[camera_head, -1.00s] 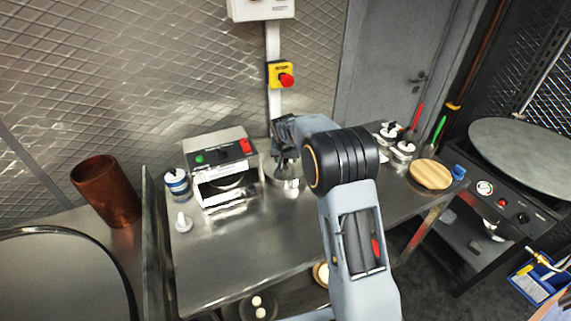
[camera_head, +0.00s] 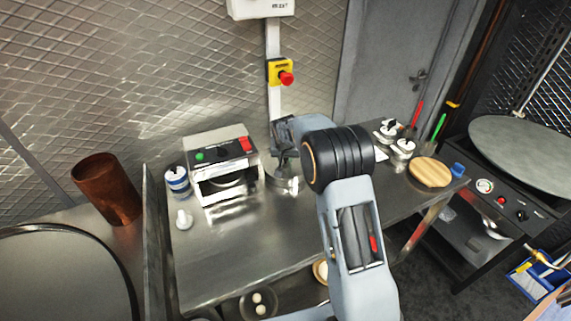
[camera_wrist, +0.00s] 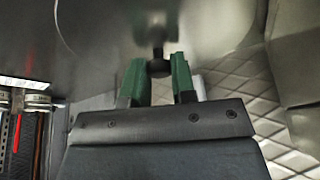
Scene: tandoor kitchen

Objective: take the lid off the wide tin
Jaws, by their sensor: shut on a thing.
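The wide tin (camera_head: 281,186) is a low, shiny metal tin standing on the steel table, right of the boxy machine. My arm partly hides it in the head view. Its shiny lid (camera_wrist: 205,30) fills the top of the wrist view, with a dark knob (camera_wrist: 159,68) in the middle. My gripper (camera_wrist: 159,72) is shut on that knob with its two green fingers on either side. In the head view my gripper (camera_head: 283,160) points down at the top of the tin. I cannot tell whether the lid still touches the tin.
The machine (camera_head: 222,165) with a green and a red button stands close on the left. A blue-and-white can (camera_head: 177,182) and a small white-topped item (camera_head: 184,219) are farther left. Smaller tins (camera_head: 403,149) and a round wooden board (camera_head: 430,172) are on the right. The table front is clear.

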